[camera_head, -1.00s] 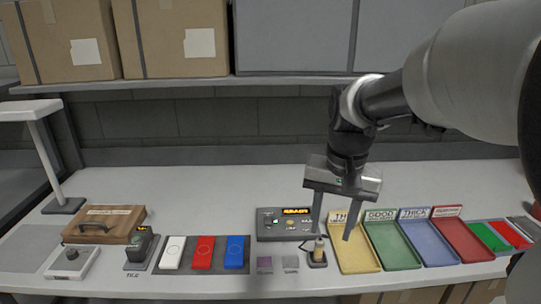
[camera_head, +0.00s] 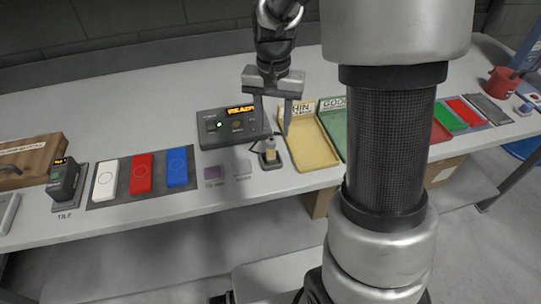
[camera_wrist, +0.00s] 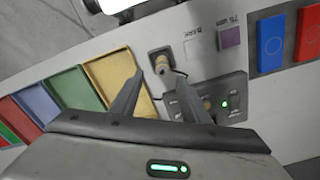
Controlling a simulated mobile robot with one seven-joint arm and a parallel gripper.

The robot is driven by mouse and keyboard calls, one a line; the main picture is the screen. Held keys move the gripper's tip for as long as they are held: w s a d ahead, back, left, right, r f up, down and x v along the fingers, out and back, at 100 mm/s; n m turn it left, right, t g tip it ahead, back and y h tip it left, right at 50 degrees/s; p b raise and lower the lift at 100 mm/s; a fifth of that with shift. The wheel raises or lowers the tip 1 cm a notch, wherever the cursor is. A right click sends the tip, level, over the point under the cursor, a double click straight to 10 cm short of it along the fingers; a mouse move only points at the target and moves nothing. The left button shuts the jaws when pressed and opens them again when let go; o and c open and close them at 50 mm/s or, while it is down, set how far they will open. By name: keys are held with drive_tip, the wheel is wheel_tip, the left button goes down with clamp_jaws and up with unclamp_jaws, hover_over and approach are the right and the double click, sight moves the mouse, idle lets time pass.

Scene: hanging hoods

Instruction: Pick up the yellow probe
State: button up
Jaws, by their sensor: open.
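The yellow probe (camera_head: 269,147) stands upright in a small dark holder (camera_head: 271,163) near the front of the bench, beside the yellow tray. It is small, with a pale yellowish body. In the wrist view the probe (camera_wrist: 161,63) shows beyond and between my two fingertips, with a thin dark cable beside it. My gripper (camera_head: 272,131) is open and empty, with its fingers pointing down. In the head view its fingertips appear just above and to either side of the probe; the exact height gap is hard to tell.
A grey meter box (camera_head: 232,127) with a lit display stands close left of my fingers. The yellow tray (camera_head: 314,150) lies close right, with a labelled sign at its back. White, red and blue (camera_head: 176,167) blocks lie further left. My arm hides part of the trays.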

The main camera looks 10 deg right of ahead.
sight(271, 143)
wheel_tip(271, 143, down, 3)
drive_tip(key=shift+f, duration=0.15)
drive_tip(key=shift+s+a+f+b, duration=0.1)
drive_tip(key=shift+f+b, duration=0.1)
drive_tip(key=shift+f, duration=0.7)
drive_tip(key=shift+s+a+f+b, duration=0.1)
drive_tip(key=shift+a+f+b, duration=0.05)
drive_tip(key=shift+f, duration=0.7)
drive_tip(key=shift+a+f+b, duration=0.1)
drive_tip(key=shift+f+b, duration=0.1)
drive_tip(key=shift+f, duration=0.7)
clamp_jaws()
